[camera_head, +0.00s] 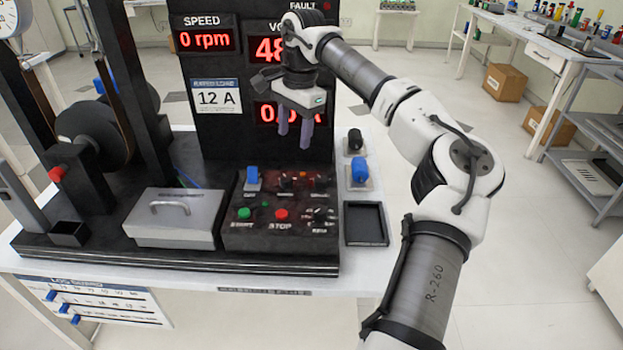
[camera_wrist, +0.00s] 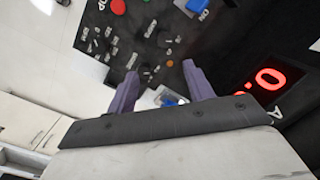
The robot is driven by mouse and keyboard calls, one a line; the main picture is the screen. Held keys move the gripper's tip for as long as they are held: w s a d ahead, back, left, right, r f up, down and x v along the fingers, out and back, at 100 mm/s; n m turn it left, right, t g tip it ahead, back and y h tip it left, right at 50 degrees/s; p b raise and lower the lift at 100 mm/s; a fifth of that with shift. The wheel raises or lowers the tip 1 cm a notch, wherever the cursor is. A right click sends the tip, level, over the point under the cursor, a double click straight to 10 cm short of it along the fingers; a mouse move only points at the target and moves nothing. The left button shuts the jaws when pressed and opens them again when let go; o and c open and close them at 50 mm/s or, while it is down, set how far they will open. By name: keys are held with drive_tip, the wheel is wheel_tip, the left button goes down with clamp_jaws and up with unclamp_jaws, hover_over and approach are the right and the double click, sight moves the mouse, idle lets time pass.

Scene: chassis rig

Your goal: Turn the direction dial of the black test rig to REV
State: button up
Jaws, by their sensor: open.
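The black test rig (camera_head: 230,120) stands on a white table, with a control panel at its front right. The direction dial appears to be the small black knob (camera_head: 319,214) right of the red STOP button (camera_head: 281,214), with small white labels around it. Its setting is too small to read. My gripper (camera_head: 294,137) is open and empty, pointing down above and behind the panel, in front of the red displays. In the wrist view, its two purple fingers (camera_wrist: 160,75) stand apart with the panel below them, and nothing is between them.
A blue switch (camera_head: 252,179) and other knobs sit on the panel's back row, with a green START button (camera_head: 243,213) in front. A grey handled box (camera_head: 175,217) stands left of the panel.

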drive_tip(key=r+h, duration=0.1)
hover_over(321, 179)
drive_tip(key=shift+m, duration=0.3)
wheel_tip(321, 179, down, 14)
drive_tip(key=shift+r+p, duration=0.15)
drive_tip(key=shift+p, duration=0.9)
drive_tip(key=shift+c, duration=0.4)
drive_tip(key=shift+w, duration=0.1)
drive_tip(key=c, duration=0.9)
